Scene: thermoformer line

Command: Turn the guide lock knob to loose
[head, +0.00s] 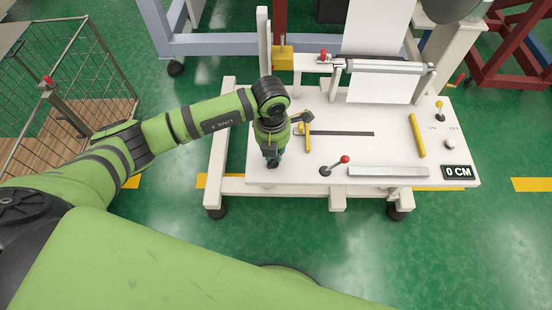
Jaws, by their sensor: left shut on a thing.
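My left gripper (271,161) points down at the left part of the white machine table (400,148). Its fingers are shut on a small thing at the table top. This is where the guide lock knob appears to be, but fingers and wrist hide it, so I cannot tell its setting. Just right of the wrist, a yellow pointer (307,134) stands at the left end of a dark slot (345,134). A dark piece (304,117) shows beside it; I cannot tell what it belongs to. My right gripper is out of view.
A red-tipped lever (337,164) and a grey bar (388,171) are near the front edge. A roller (385,67) with white sheet stands behind. A wire cage (75,85) is far left.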

